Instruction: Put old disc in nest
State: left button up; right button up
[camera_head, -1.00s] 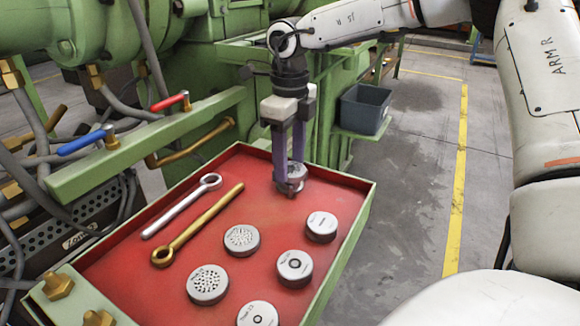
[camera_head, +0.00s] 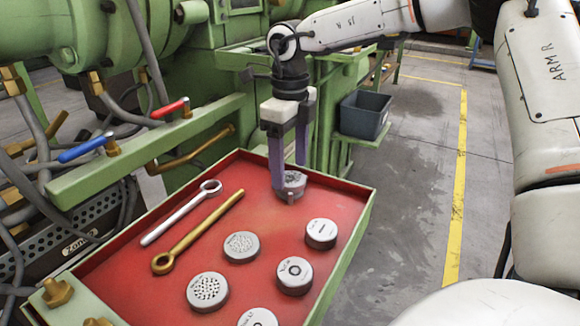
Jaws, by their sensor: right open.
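My right gripper (camera_head: 290,178) points down at the far corner of the red tray (camera_head: 215,250), with its purple fingers apart. A dark-grey, worn-looking disc (camera_head: 291,186) is at its fingertips, low by the tray floor. The fingers partly hide it, and I cannot tell if either finger still touches it. I cannot make out a separate nest under the disc. Several cleaner discs lie in the tray: two with many holes (camera_head: 241,246) (camera_head: 207,290) and others with few openings (camera_head: 321,232) (camera_head: 294,274) (camera_head: 258,317). My left gripper is not in view.
A silver wrench (camera_head: 180,212) and a brass wrench (camera_head: 198,231) lie along the tray's left side. Green machinery with a red-handled valve (camera_head: 169,104) and a blue-handled valve (camera_head: 83,148) stands behind. A grey bin (camera_head: 364,114) sits at the back right. The floor at right is clear.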

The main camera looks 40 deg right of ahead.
aim_at(290, 178)
notch_tip(290, 178, up, 4)
jog(key=shift+r+p, duration=0.25)
jog(key=shift+p, duration=0.3)
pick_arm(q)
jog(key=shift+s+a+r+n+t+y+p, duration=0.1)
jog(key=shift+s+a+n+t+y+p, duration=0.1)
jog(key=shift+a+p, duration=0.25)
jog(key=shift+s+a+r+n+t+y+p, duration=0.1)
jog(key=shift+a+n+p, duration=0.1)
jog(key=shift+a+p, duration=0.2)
pick_arm(e)
notch_tip(290, 178, up, 6)
jog(key=shift+r, duration=0.15)
